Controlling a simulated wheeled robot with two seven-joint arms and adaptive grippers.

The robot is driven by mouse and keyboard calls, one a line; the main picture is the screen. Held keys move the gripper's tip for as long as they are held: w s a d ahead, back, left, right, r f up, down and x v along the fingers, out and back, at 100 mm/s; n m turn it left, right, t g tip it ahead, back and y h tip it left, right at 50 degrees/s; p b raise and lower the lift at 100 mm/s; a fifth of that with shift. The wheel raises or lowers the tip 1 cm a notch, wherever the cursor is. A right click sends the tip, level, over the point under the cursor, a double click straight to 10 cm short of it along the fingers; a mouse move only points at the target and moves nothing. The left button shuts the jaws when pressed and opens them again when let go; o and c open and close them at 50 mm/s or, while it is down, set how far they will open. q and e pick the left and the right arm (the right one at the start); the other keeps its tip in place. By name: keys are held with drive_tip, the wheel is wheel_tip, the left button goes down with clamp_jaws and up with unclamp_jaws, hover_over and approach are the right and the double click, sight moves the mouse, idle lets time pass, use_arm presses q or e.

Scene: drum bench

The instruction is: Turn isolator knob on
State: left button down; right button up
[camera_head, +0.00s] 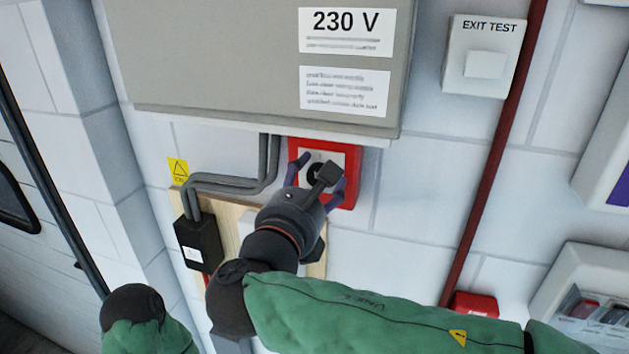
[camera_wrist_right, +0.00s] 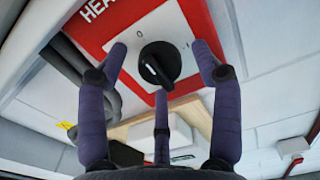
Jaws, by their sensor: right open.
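The isolator knob (camera_wrist_right: 158,66) is black and round with a raised grip bar. It sits on a white plate in a red frame (camera_head: 353,158) on the wall below a grey cabinet. The bar slants toward the lower right in the right wrist view. My right gripper (camera_wrist_right: 160,72) is open, with purple fingers spread on both sides of the knob and a third below it. No clear contact shows. In the head view the gripper (camera_head: 322,172) covers much of the plate and knob. My left gripper is out of view; only a green-sleeved part of that arm shows.
The grey cabinet (camera_head: 230,60) marked 230 V overhangs the isolator closely. Grey conduits (camera_head: 230,182) run to a black box (camera_head: 198,243) at left. A red pipe (camera_head: 490,160) and an exit test box (camera_head: 484,56) are at right. Clear wall lies between.

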drive_tip(key=c, duration=1.2)
drive_tip(key=shift+o, duration=0.2)
drive_tip(key=shift+s, duration=0.1)
drive_tip(key=m+b, duration=1.1)
drive_tip(key=shift+f, duration=0.2)
drive_tip(key=m+b, duration=0.3)
drive_tip(key=shift+m, duration=0.3)
drive_tip(key=shift+r+m+b, duration=0.2)
drive_tip(key=shift+m+b, duration=1.25)
drive_tip(key=shift+m, duration=0.25)
